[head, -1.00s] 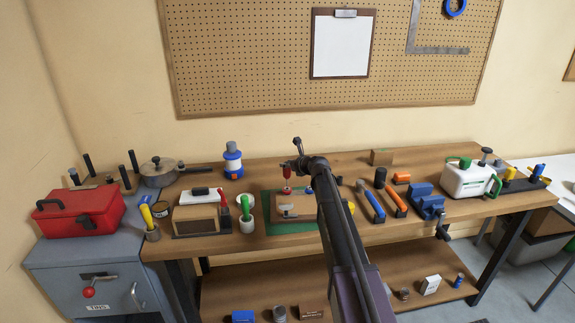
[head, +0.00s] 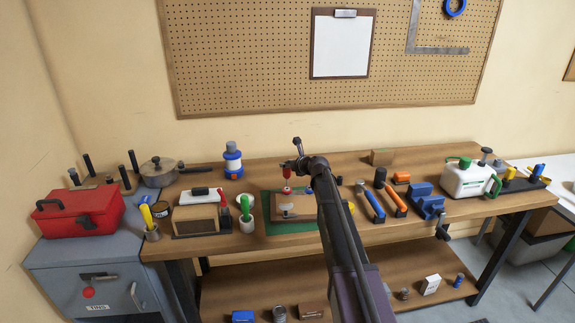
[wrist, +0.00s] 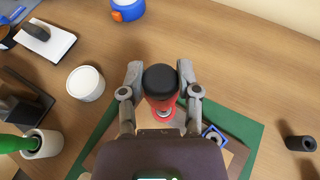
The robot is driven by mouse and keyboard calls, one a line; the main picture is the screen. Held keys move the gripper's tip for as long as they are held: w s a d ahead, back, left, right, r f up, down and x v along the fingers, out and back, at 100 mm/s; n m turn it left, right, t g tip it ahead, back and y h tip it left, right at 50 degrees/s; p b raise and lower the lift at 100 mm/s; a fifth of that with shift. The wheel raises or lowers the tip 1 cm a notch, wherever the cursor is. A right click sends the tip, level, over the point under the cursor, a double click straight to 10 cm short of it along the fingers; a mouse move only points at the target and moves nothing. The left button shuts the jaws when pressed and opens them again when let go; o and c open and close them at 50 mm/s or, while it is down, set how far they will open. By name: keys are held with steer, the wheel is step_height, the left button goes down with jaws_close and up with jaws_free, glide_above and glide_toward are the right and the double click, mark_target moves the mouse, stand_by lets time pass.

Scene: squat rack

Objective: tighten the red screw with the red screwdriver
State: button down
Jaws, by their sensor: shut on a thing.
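My gripper (wrist: 160,80) is shut on the red screwdriver (wrist: 160,88), around its red handle with the black cap facing the wrist camera. In the head view the screwdriver (head: 287,173) hangs upright over the wooden board (head: 292,213). The red screw (head: 287,190) shows just below its tip, on the board. In the wrist view the handle and my gripper hide most of the screw and the contact with the tip. A blue screw (head: 309,191) sits on the board to the right. The board lies on a green mat (head: 283,228).
A white pot (head: 247,224) with a green-handled tool stands left of the mat, beside a wooden box (head: 196,219). A blue-and-white bottle (head: 233,162) stands behind. Blue and orange tools, a blue vise (head: 425,200) and a white can (head: 468,180) lie right.

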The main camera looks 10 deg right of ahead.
steer(key=shift+f+b, duration=1.2)
steer(key=shift+f, duration=0.05)
stand_by(0.3)
steer(key=shift+c, duration=1.2)
jaws_free()
steer(key=shift+r, duration=0.15)
step_height(320, 180, up, 8)
steer(key=p, duration=0.8)
steer(key=shift+r, duration=0.1)
steer(key=shift+a+r+p, duration=0.2)
steer(key=shift+r+p, duration=0.05)
steer(key=shift+p, duration=0.25)
steer(key=shift+a+r+p, duration=0.25)
steer(key=shift+r+p, duration=0.25)
steer(key=shift+a+r+p, duration=0.15)
steer(key=shift+r+p, duration=0.15)
